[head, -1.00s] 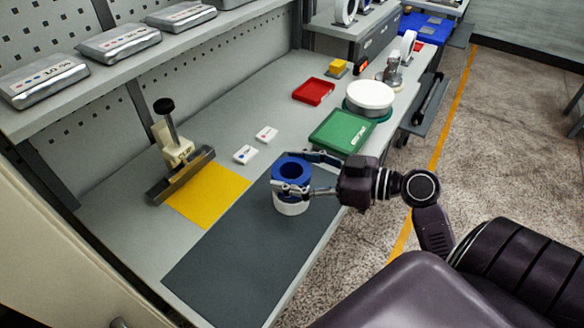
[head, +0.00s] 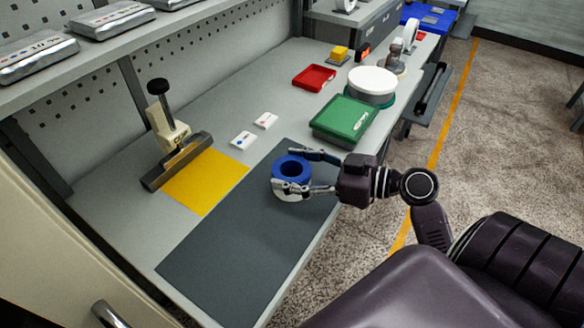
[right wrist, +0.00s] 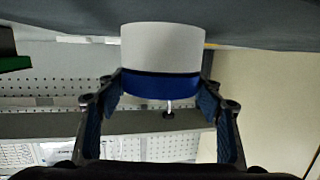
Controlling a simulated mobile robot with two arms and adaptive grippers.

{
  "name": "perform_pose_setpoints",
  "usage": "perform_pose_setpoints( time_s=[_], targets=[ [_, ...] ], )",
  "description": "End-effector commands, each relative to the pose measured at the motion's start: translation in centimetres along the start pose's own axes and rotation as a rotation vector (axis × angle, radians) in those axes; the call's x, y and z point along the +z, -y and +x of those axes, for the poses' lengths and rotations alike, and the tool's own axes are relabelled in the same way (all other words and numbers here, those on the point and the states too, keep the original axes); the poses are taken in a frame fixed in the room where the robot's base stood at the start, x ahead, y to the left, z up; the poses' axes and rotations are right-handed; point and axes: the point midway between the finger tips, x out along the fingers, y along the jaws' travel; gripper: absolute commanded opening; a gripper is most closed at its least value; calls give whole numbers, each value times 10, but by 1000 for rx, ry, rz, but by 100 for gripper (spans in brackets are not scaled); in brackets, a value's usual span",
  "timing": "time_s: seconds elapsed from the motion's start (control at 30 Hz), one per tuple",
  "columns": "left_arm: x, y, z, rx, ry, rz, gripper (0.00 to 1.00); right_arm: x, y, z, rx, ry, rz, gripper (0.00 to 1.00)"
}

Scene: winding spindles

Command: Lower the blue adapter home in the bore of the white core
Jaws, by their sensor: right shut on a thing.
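The blue adapter (head: 291,164) is a ring with a dark hole, flange upward. It is upright over the white core (head: 291,196), which stands on the dark grey mat. My right gripper (head: 284,169) is shut on the blue adapter, one finger on each side. In the right wrist view, the picture is upside down: the white core (right wrist: 162,46) is above, and the adapter's blue rim (right wrist: 160,86) lies between my fingers. A thin dark line runs between rim and core; I cannot tell whether they touch. The bore is hidden. My left gripper is not in view.
The dark grey mat (head: 225,238) is otherwise clear, with a yellow mat (head: 205,183) beside it. A press-like stand (head: 168,130) is at left. A green box (head: 344,119), red tray (head: 314,76) and white round piece (head: 371,81) stand behind. The bench's front edge is close.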

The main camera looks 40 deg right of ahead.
Motion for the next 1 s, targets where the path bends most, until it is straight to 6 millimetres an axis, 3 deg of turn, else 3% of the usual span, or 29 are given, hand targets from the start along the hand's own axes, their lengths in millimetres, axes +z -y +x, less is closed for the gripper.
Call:
perform_pose_setpoints(
  time_s=[0.3, 0.33, 0.5, 0.83, 1.0],
  targets=[
    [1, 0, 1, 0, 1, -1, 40, 0, 0, 0, 0, -1, 0, 37],
    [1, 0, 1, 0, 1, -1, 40, 0, 0, 0, 0, -1, 0, 63],
    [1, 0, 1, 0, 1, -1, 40, 0, 0, 0, 0, -1, 0, 81],
    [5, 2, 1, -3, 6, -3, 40, 1, 0, -2, 1, 1, 0, 81],
    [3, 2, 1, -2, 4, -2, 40, 2, 0, -23, 2, 3, 1, 81]
  ],
)
